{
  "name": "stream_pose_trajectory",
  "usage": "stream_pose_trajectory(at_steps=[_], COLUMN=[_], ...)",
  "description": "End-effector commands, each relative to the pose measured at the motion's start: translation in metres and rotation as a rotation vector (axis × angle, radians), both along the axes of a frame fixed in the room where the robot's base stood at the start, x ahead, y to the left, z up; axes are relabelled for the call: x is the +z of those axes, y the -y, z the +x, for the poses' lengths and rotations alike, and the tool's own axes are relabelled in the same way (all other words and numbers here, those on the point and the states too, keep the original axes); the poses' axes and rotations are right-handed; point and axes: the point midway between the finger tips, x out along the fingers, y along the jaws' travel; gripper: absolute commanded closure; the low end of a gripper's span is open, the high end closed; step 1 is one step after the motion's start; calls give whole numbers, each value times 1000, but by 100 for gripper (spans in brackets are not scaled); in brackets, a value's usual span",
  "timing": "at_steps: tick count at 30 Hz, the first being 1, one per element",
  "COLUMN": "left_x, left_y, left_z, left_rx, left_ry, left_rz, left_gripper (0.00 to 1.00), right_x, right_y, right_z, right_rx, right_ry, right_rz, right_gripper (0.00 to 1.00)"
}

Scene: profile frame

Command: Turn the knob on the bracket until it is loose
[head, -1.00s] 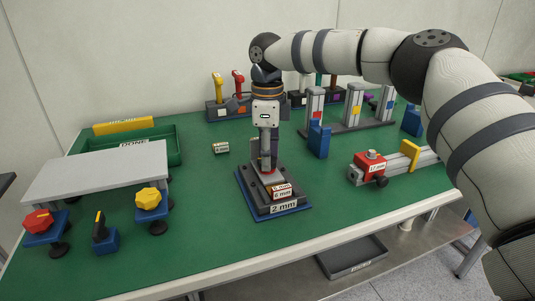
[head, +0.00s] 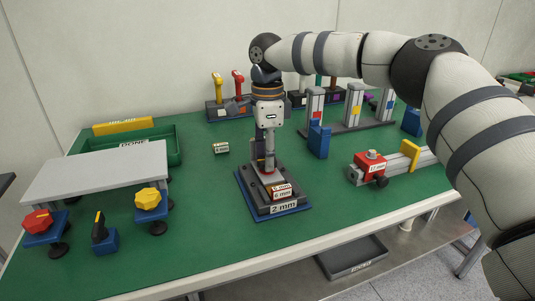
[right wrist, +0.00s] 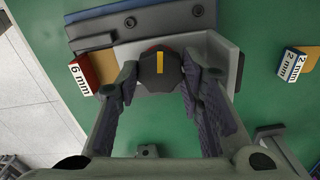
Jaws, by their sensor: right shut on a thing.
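The bracket (head: 254,188) is a grey and dark stepped block on a blue base in the middle of the green table. It carries labels reading 6 mm and 2 mm. My right gripper (head: 267,166) points straight down over it. In the right wrist view its two padded fingers (right wrist: 160,78) are shut on the sides of a dark, many-sided knob (right wrist: 159,72) with a yellow stripe. A grey angled part of the bracket (right wrist: 226,62) lies beside the knob. In the head view the fingers mostly hide the knob. My left gripper is out of view.
A grey platform (head: 95,172) stands at left, with red (head: 38,221) and yellow (head: 149,198) knobs on blue stands in front. A green DONE tray (head: 170,150) lies behind. A labelled fixture (head: 369,166) and upright posts (head: 354,106) stand at right.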

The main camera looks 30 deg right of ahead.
Motion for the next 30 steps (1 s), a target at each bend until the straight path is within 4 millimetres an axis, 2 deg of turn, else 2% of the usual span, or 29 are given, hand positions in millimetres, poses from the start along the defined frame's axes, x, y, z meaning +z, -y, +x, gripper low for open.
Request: stream_pose_trajectory(at_steps=[3, 4, 6, 20, 23, 30], left_x=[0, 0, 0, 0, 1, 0], left_y=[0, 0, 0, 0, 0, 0], left_z=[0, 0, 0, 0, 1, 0], left_rx=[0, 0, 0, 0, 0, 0], left_ry=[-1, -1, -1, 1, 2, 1], left_rz=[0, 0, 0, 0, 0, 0], left_gripper=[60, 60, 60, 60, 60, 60], right_x=[-2, -2, -2, 0, 1, 0], right_y=[-1, -1, -1, 0, 0, 0], right_z=[0, 0, 0, 0, 0, 0], right_rx=[1, 1, 0, -40, -178, -732], right_ry=[-4, -4, -3, 1, 1, 1], right_rz=[1, 1, 0, 0, 0, 0], right_gripper=[93, 59, 45, 45, 45, 45])
